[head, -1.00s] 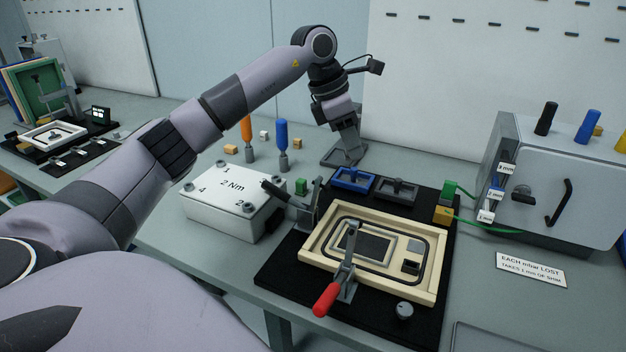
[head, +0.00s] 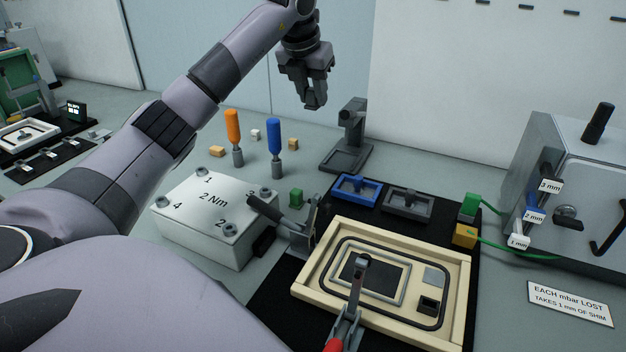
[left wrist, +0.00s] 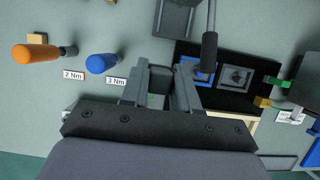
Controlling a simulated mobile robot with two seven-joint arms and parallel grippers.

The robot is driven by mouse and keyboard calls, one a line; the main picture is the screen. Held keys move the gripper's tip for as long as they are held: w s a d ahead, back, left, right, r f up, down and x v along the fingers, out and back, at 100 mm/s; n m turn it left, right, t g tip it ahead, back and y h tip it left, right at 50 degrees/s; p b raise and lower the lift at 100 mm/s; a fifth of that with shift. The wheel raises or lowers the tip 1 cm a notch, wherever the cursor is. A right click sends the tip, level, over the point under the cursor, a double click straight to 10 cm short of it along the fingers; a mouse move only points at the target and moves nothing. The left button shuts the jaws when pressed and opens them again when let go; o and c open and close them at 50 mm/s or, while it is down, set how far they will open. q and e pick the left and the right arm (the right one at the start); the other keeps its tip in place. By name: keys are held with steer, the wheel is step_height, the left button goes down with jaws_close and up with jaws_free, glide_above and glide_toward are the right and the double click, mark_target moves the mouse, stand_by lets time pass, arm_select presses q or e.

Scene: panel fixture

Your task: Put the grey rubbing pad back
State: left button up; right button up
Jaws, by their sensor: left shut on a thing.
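My left gripper (head: 314,98) hangs in the air above the back of the table, left of the grey stand. It is shut on a small grey block, which I take to be the grey rubbing pad (left wrist: 158,82); the fingers hide much of it. The block sits between the two fingers in the left wrist view (left wrist: 157,90). A grey tray (head: 428,212) with a raised middle lies on the black mat, beside a similar blue tray (head: 340,196). I cannot tell what fills the grey tray. My right gripper is out of view.
The grey stand (head: 352,135) rises behind the trays. A wooden frame (head: 452,290) with a red-handled clamp (head: 358,300) is in front. A black-handled clamp (head: 268,210), a white 2 Nm box (head: 215,215) and orange and blue drivers (head: 275,135) stand left. A grey cabinet (head: 560,150) is right.

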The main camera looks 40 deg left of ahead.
mark_target(315, 182)
arm_select(q)
step_height(315, 182, down, 20)
steer(key=shift+r+b, duration=0.1)
steer(key=shift+b, duration=0.75)
steer(key=shift+f, duration=0.2)
steer(key=o, duration=0.9)
steer(key=shift+o, duration=0.2)
steer(key=shift+r, duration=0.1)
